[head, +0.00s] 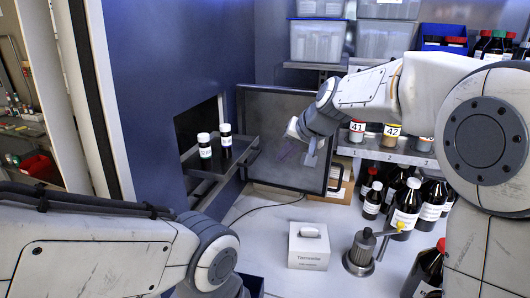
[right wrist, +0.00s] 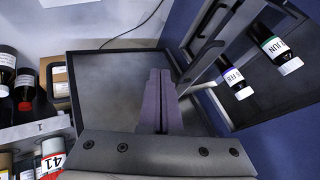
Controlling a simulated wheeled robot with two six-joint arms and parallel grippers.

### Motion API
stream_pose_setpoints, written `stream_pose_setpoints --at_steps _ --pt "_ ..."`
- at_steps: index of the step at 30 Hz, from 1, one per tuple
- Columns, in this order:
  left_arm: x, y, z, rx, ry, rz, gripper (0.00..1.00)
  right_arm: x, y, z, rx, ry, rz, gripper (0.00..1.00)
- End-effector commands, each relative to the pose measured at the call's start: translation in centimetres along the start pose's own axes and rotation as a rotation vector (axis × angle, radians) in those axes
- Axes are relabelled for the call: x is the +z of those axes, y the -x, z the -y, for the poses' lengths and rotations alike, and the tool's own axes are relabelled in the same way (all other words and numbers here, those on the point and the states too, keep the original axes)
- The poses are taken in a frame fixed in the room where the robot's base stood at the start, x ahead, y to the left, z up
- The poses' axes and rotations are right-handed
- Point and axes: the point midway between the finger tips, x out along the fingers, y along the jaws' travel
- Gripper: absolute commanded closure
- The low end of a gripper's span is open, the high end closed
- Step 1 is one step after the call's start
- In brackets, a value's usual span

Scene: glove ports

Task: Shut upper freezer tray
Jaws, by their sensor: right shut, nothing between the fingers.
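The freezer is an opening in a dark blue wall (head: 160,60). A dark tray (head: 236,153) sticks out of it, carrying two upright small bottles, one with a green label (head: 205,146) and one with a dark blue label (head: 225,136). Both bottles also show on the tray in the right wrist view. The framed door (head: 268,125) stands open to the right of the tray. My right gripper (head: 312,158) is shut and empty in front of the door, apart from the tray; its closed fingers show in the right wrist view (right wrist: 160,95). My left gripper is out of view.
A white box (head: 308,247) and a metal device with a yellow knob (head: 362,250) stand on the bench. Brown bottles (head: 404,207) crowd the right, under a shelf with numbered jars (head: 391,133). Bare bench (head: 262,215) lies below the tray and door.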

Motion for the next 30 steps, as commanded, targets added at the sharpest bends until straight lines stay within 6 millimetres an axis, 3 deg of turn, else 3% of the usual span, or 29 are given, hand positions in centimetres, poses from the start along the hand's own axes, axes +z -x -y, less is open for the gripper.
stream_pose_setpoints --at_steps 5,7,12,30 --pt "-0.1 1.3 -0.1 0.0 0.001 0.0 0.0 0.1 -3.8 0.1 0.003 0.001 0.005 1.0" --pt "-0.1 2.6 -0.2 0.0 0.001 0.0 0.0 -0.3 -3.6 1.8 -0.001 0.006 0.003 1.0" --pt "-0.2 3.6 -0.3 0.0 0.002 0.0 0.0 -0.3 -4.4 3.3 0.001 0.003 0.001 1.0" --pt "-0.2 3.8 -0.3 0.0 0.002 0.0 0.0 -0.4 -4.8 3.6 0.003 -0.001 -0.002 1.0"
